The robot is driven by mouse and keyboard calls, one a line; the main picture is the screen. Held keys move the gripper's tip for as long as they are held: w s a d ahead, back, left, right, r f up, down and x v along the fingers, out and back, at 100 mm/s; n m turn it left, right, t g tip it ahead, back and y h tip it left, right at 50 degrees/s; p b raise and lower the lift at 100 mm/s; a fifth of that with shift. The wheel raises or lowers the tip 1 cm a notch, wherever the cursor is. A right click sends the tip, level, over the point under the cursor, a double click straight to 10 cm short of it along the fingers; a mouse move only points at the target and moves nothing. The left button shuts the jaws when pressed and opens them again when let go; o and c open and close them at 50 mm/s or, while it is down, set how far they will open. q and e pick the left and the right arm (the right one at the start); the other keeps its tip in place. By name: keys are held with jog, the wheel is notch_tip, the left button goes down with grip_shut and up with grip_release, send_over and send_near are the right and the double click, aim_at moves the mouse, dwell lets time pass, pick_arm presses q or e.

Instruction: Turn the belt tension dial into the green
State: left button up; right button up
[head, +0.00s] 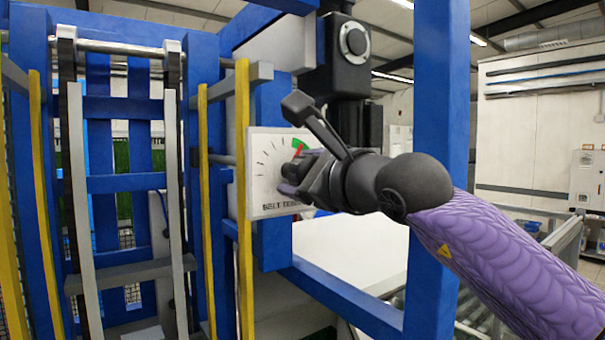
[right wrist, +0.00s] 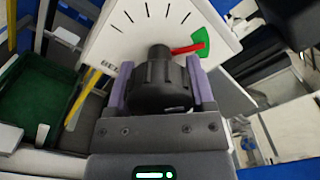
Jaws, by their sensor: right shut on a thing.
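The belt tension dial is a white plate (head: 263,187) with black tick marks, fixed to the blue frame. In the right wrist view, its black ribbed knob (right wrist: 162,88) sits between the purple fingers of my right gripper (right wrist: 159,70), which is shut on it. The red pointer (right wrist: 187,48) reaches right from the hub, and its tip lies over the green patch (right wrist: 209,50). My left gripper is not in view.
Blue frame posts (head: 436,150) stand close to my right arm. Yellow rails (head: 243,170) run upright left of the dial. A black motor unit (head: 349,60) is above it. A pale surface (head: 350,245) lies below, behind a blue beam.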

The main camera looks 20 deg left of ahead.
jog(key=o, duration=1.2)
jog(key=b+v, duration=0.6)
jog(key=v, duration=0.4)
jog(key=shift+b, duration=0.4)
